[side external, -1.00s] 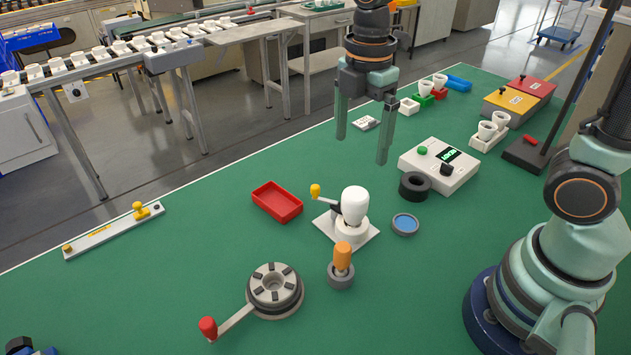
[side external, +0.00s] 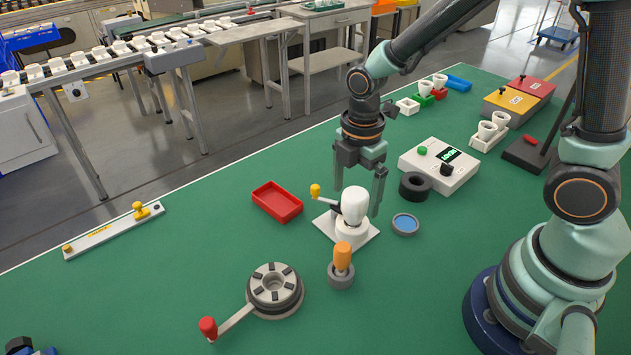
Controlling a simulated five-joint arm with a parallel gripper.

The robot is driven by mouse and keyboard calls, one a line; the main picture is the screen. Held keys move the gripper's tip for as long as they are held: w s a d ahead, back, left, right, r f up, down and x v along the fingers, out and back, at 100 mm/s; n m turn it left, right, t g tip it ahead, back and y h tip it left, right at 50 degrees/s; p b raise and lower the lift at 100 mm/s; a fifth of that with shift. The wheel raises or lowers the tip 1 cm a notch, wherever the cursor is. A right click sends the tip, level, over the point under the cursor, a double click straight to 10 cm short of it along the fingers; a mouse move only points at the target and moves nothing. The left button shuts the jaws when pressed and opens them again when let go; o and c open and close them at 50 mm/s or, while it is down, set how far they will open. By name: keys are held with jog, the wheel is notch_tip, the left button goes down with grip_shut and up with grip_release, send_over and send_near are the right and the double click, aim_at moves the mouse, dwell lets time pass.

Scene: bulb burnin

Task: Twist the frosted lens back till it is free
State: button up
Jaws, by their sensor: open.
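The frosted lens (side external: 355,204) is a white, rounded bulb shape. It stands upright in a white round holder (side external: 351,233) on a square white base plate (side external: 330,226), near the middle of the green table. A small lever with a yellow knob (side external: 315,190) sticks out from the holder to the left. My gripper (side external: 357,203) is open, pointing down, with one finger on each side of the lens in the picture. The left finger is partly behind the lever and lens. I cannot tell whether either finger touches the lens.
An orange-handled tool (side external: 342,257) stands in a grey ring in front. A red tray (side external: 277,201) lies left, a blue-centred dish (side external: 405,224) and black ring (side external: 415,186) right. A white control box (side external: 438,168) stands behind right. A red-handled clamp (side external: 275,290) sits front left.

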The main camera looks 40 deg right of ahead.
jog(key=c, duration=1.4)
jog(key=n, duration=0.4)
jog(key=shift+n, duration=0.4)
jog(key=shift+n, duration=1.4)
jog(key=o, duration=1.4)
